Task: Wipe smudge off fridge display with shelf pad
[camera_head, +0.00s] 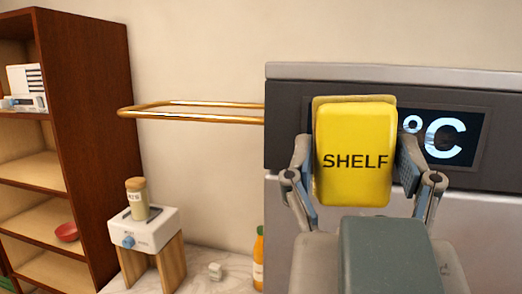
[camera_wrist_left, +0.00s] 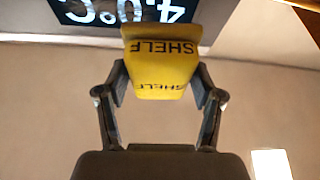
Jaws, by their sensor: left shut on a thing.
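The yellow pad marked SHELF (camera_head: 355,145) is held up in front of the fridge display (camera_head: 466,138). My left gripper (camera_head: 358,170) is shut on the pad, with a finger on each side. In the left wrist view the pad (camera_wrist_left: 160,75) sits between the fingers of the left gripper (camera_wrist_left: 161,85), close to the display (camera_wrist_left: 115,10), which reads 4.0°C upside down. In the head view the pad hides the left part of the display. I see no clear smudge on the part that shows, and I cannot tell whether the pad touches the screen. My right gripper is not in view.
A brass rail (camera_head: 190,107) sticks out left of the fridge (camera_head: 420,75). A wooden shelf unit (camera_head: 85,130) stands at the far left. A small scale-like device (camera_head: 147,232) with a jar (camera_head: 137,198) on it and an orange bottle (camera_head: 259,258) stand lower left.

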